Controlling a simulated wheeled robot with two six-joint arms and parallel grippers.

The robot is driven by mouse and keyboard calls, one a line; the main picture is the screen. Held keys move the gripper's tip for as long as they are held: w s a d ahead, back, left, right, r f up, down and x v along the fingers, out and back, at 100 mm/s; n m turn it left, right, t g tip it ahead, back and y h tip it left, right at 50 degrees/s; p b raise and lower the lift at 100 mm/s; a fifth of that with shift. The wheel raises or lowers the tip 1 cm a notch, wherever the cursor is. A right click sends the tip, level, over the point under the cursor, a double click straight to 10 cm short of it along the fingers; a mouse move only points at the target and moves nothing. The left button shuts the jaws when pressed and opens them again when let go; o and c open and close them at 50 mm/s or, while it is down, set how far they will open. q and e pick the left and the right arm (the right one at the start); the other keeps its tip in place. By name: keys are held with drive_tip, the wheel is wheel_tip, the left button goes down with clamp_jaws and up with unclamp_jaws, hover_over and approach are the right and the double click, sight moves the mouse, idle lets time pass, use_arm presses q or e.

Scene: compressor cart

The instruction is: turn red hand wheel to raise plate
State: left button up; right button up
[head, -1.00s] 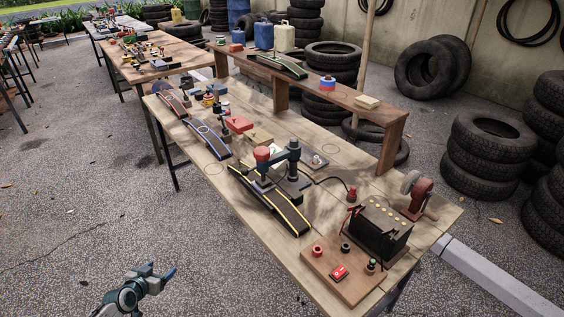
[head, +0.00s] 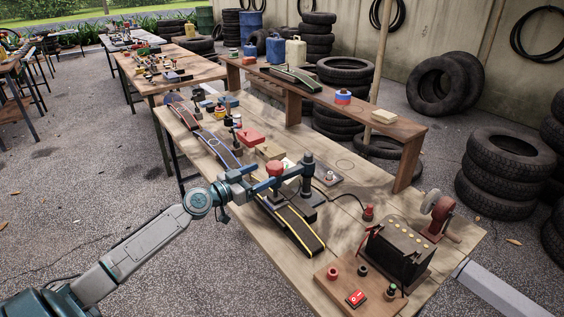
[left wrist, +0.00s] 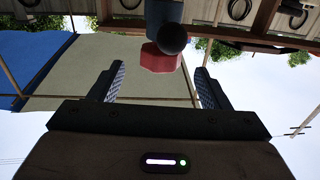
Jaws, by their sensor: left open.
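The red hand wheel (head: 274,168) sits on top of a dark clamp press (head: 308,180) on the wooden table. In the left wrist view the red wheel (left wrist: 155,60) shows beyond the fingers, with a black ball knob (left wrist: 172,39) in front of it. My left gripper (head: 257,179) is open, close beside the wheel on its left, its fingers pointing at it. The wheel does not appear gripped. The plate under the press is mostly hidden by the gripper and the frame. My right gripper is out of view.
A black strip with yellow edges (head: 292,228) lies under the press. A battery (head: 396,252), a wooden switch board (head: 340,291) and a red grinder (head: 440,215) stand at the table's near right end. A raised wooden shelf (head: 350,113) runs behind.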

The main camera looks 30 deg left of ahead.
sight(280, 166)
use_arm(q)
drive_tip(key=p+x, duration=0.3)
drive_tip(key=x, duration=0.4)
drive_tip(key=shift+w+d, duration=0.2)
drive_tip(key=shift+w, duration=0.4)
drive_tip(key=shift+f, duration=0.1)
